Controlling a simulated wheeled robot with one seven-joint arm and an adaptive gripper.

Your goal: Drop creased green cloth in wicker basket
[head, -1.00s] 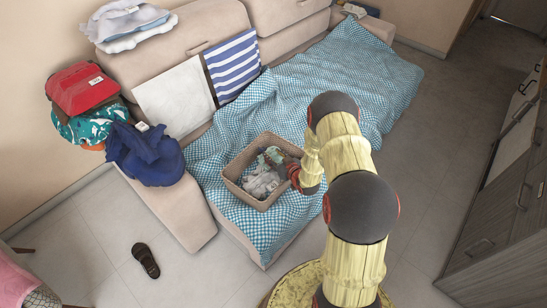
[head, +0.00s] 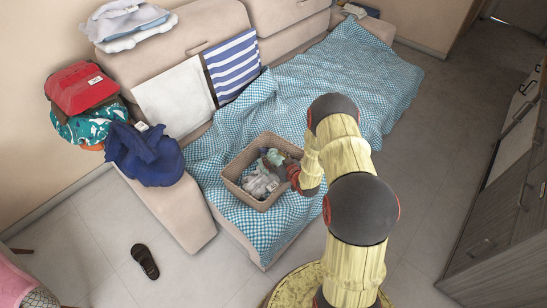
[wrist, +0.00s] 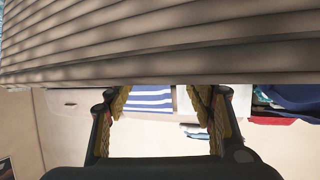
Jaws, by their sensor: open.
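The wicker basket (head: 238,195) stands on the blue checked cover of the sofa. Inside it, a pale green cloth (head: 276,157) lies crumpled toward the back, beside a grey-white cloth (head: 260,183). My gripper (head: 289,170) is at the basket's right side in the head view, its fingers partly hidden by my wrist. In the wrist view my gripper (wrist: 163,112) is open, with no cloth between its fingers. A ridged basket wall (wrist: 150,42) fills the top of that view, close to the fingers. The cloths inside are hidden there.
A blue checked cover (head: 365,75) spreads over the sofa. A striped towel (head: 233,66) and a white cloth (head: 175,97) hang on the backrest. A dark blue garment (head: 150,158) lies on the left armrest. A dark slipper (head: 145,261) is on the open floor.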

